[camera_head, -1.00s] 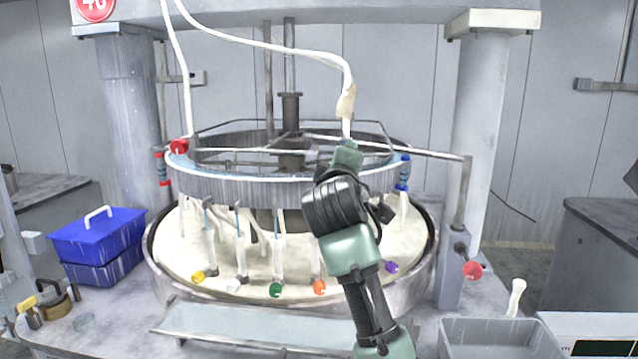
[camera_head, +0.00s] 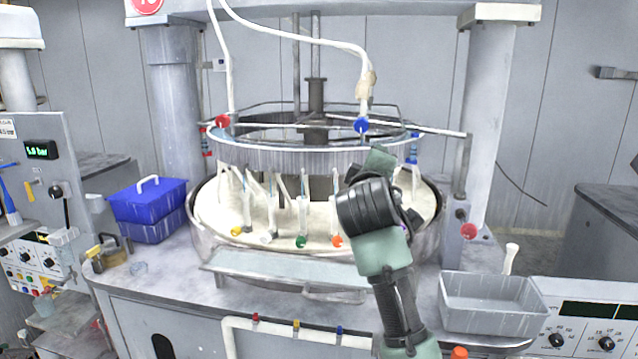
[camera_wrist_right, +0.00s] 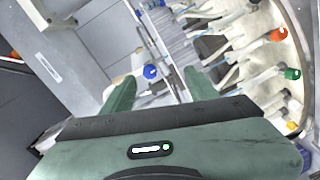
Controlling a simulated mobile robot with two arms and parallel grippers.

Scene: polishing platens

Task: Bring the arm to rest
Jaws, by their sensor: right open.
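My right arm (camera_head: 380,225) rises from the bottom of the head view in front of the polishing machine. Its wrist hides most of the gripper there. In the right wrist view my right gripper (camera_wrist_right: 158,90) is open, with two green fingers apart and nothing between them. Beyond the fingers is a blue knob (camera_wrist_right: 151,72), which also shows in the head view (camera_head: 361,125) on the upper ring. The round platen (camera_head: 215,205) lies below the ring, partly hidden by my arm. My left gripper is not in view.
A blue lidded box (camera_head: 147,200) stands left of the machine. Pipe valves with coloured caps (camera_head: 301,241) hang over the platen. A control panel (camera_head: 38,262) is at far left.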

